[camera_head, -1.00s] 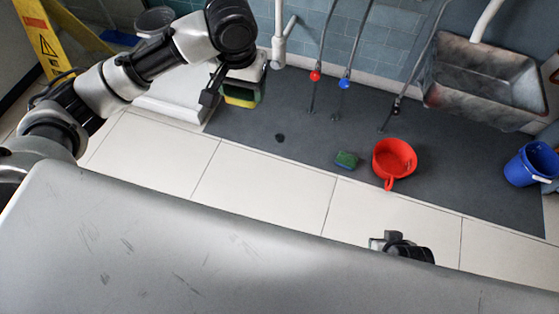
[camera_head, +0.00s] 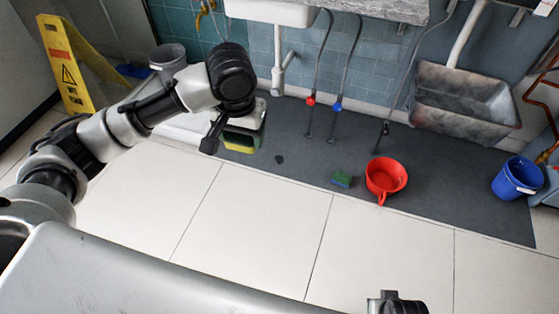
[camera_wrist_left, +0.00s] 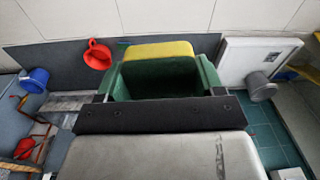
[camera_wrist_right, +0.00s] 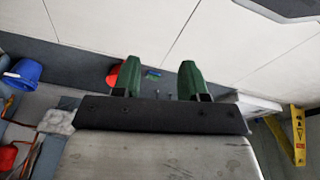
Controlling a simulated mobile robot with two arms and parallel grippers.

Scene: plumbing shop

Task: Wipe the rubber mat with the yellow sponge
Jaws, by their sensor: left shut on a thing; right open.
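The rubber mat is the dark grey floor covering (camera_head: 310,150) along the tiled wall; it also shows in the left wrist view (camera_wrist_left: 65,62). My left gripper (camera_head: 238,136) is shut on the yellow sponge (camera_head: 240,147) and appears over the mat's left end in the head view. The sponge's yellow face (camera_wrist_left: 158,50) shows between the green fingers in the left wrist view. I cannot tell whether it touches the mat. My right gripper (camera_wrist_right: 159,78) is open and empty, its green fingers apart; only its top shows at the head view's bottom edge.
A red pot (camera_head: 386,178), a green-and-blue sponge (camera_head: 341,179) and a blue bucket (camera_head: 517,178) stand on the mat. A stone sink (camera_head: 465,100) and hoses are behind. A yellow wet-floor sign (camera_head: 68,65) and grey bucket (camera_head: 168,61) are at left. Pale floor tiles are clear.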

